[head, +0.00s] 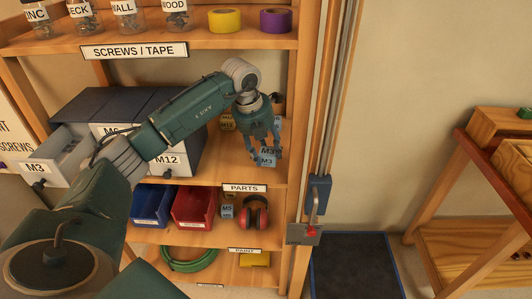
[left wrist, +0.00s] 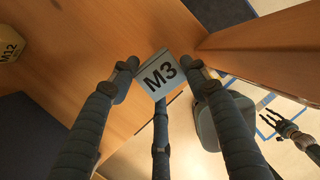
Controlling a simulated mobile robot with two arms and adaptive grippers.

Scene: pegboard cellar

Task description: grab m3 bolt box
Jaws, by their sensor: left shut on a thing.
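The small blue-grey M3 box (head: 267,159) is between the fingers of my left gripper (head: 264,146), at the front right of the shelf labelled PARTS. In the left wrist view the box (left wrist: 158,75) shows its M3 label between the fingertips (left wrist: 160,78), which are shut on it. Whether it touches the shelf is hard to tell. My right gripper (left wrist: 272,122) shows small at the right of the left wrist view, fingers spread and empty; the head view does not show it.
A yellow box (head: 228,123) stands behind on the same shelf, left of my gripper. A drawer marked M3 (head: 50,160) sticks out of the cabinet at left. The wooden upright (head: 299,120) is close on the right. Jars and tape rolls (head: 276,20) stand above.

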